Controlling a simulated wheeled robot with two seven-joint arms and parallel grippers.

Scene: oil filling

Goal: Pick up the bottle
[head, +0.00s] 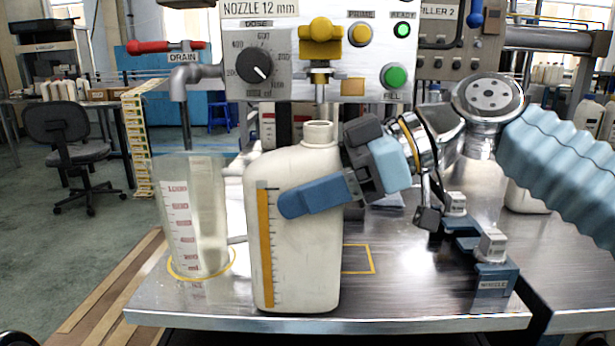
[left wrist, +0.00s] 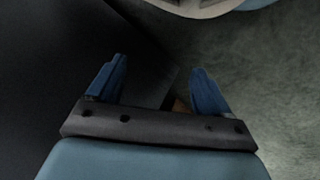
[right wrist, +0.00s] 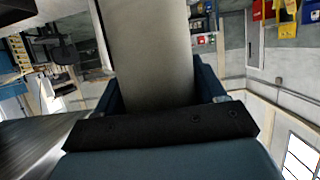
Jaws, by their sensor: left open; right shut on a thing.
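The bottle (head: 303,262) is a white plastic container with an open round neck and an orange graduated strip down its left side. It stands upright at the front of the metal table in the head view. My right gripper (head: 318,192) reaches in from the right and is shut on the bottle's upper body, one blue finger lying across its front. In the right wrist view the pale bottle (right wrist: 152,50) fills the space between the fingers. Whether its base touches the table is hard to tell. My left gripper (left wrist: 158,88) is open and empty in the left wrist view, above dark floor.
A clear measuring jug (head: 205,225) stands left of the bottle under the drain pipe (head: 183,85). The filling panel (head: 300,50) with its nozzle is behind and above the bottle. A blue nozzle fixture (head: 493,275) sits at the table's right. A yellow outline (head: 358,259) marks the table behind the bottle.

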